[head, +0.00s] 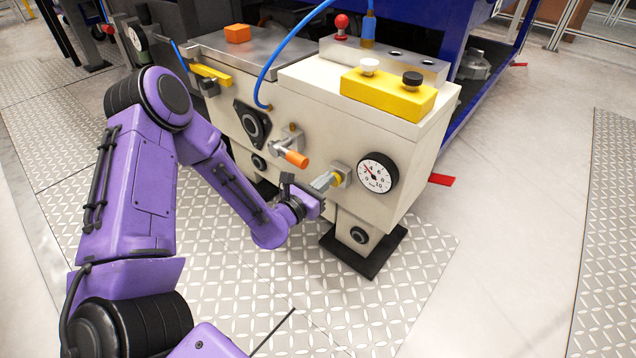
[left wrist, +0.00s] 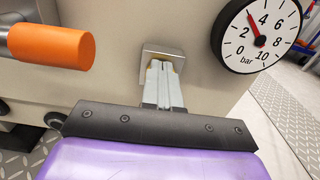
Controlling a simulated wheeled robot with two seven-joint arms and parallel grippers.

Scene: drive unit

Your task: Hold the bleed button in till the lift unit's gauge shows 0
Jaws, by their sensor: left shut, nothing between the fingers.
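The lift unit (head: 340,110) is a cream block with a round white gauge (head: 377,173) on its front. In the left wrist view the gauge (left wrist: 262,35) reads in bar, and its red needle points between 2 and 4. Left of the gauge is the yellow bleed button (head: 337,179) in a square grey mount (left wrist: 150,52). My left gripper (head: 326,183) is shut and empty, with its fingertips at the button. In the left wrist view the fingers (left wrist: 163,82) cover most of the button; how far it is pressed in is hidden.
An orange-tipped lever (head: 293,158) sticks out just left of the button. A blue hose (head: 285,48) arches to the unit's front. A yellow block (head: 388,94) with a white and a black knob sits on top. Open floor lies to the right.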

